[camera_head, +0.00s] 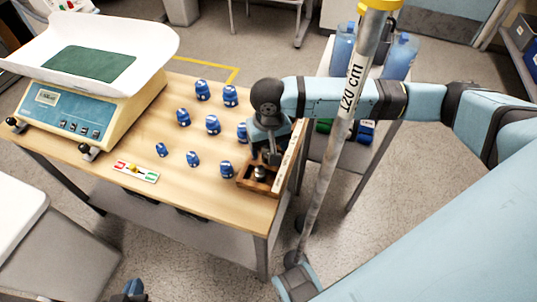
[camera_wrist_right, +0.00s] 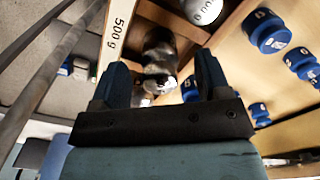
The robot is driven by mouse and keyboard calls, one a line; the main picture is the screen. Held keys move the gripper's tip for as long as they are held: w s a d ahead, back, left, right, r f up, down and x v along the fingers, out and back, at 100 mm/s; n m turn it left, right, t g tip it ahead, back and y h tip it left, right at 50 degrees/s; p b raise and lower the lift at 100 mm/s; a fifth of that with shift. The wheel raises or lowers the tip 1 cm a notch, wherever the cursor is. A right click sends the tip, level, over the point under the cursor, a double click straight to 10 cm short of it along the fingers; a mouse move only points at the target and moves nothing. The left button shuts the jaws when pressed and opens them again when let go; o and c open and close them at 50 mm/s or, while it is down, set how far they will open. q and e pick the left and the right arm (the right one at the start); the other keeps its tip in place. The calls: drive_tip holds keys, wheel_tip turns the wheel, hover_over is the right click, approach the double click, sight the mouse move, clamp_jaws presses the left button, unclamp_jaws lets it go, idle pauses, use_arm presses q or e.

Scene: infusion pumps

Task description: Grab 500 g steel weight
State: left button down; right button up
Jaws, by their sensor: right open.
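A shiny steel weight (camera_wrist_right: 158,62) stands in a compartment of a wooden box beside a "500 g" label (camera_wrist_right: 117,27) in the right wrist view. In the head view, a steel weight (camera_head: 260,173) shows in the wooden box (camera_head: 254,188) at the table's right edge. My right gripper (camera_wrist_right: 163,75) is open above the box, its fingers on either side of the weight's knob in the picture. Whether they touch it cannot be told. My right gripper (camera_head: 268,152) partly hides the box in the head view. A dark and blue part at the bottom left edge looks like my left gripper (camera_head: 132,290), mostly cut off.
Another steel weight (camera_wrist_right: 203,8) sits in the neighbouring compartment. Several blue weights (camera_head: 212,125) stand on the table left of the box. A "120 cm" pole (camera_head: 340,125) stands right of the table.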

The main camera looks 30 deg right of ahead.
drive_tip(key=shift+f, duration=0.4)
drive_tip(key=shift+r, duration=0.1)
clamp_jaws()
